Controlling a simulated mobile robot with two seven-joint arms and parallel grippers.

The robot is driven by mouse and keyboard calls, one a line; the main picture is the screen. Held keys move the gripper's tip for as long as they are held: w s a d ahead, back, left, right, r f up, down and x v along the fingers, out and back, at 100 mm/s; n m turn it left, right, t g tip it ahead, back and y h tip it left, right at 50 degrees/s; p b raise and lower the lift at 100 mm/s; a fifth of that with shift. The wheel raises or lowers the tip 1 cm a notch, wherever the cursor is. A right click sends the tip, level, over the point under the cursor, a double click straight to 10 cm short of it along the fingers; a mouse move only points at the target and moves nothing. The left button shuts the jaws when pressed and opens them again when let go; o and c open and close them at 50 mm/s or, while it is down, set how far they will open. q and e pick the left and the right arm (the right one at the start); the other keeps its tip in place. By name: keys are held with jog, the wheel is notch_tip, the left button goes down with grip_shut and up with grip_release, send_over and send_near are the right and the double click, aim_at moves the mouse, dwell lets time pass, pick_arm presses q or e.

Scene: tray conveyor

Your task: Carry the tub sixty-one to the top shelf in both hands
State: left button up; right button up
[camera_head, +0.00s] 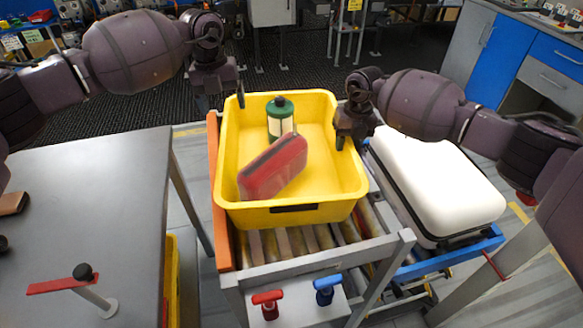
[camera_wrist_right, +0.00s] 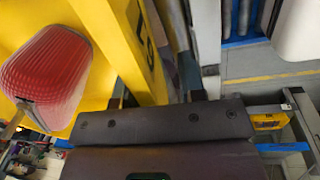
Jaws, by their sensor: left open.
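The yellow tub (camera_head: 356,183) stands upright on the roller stand and also shows in the right wrist view (camera_wrist_right: 115,40), with dark markings on its wall. My right gripper (camera_head: 347,140) is at the right rim. In the right wrist view its fingers (camera_wrist_right: 157,92) stand apart on either side of the tub wall, with gaps showing.
A grey table (camera_head: 90,210) with a red-handled lever stands at left. A white case (camera_head: 435,180) lies on a blue-framed stand close to the tub's right. Red (camera_head: 267,303) and blue (camera_head: 326,290) handles are on the stand's front. No shelf is clearly seen.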

jog(key=o, duration=0.8)
notch_tip(320, 180, up, 12)
jog(key=d, duration=0.1)
jog(key=shift+w, duration=0.25)
jog(key=shift+d, duration=0.1)
dwell(0.3)
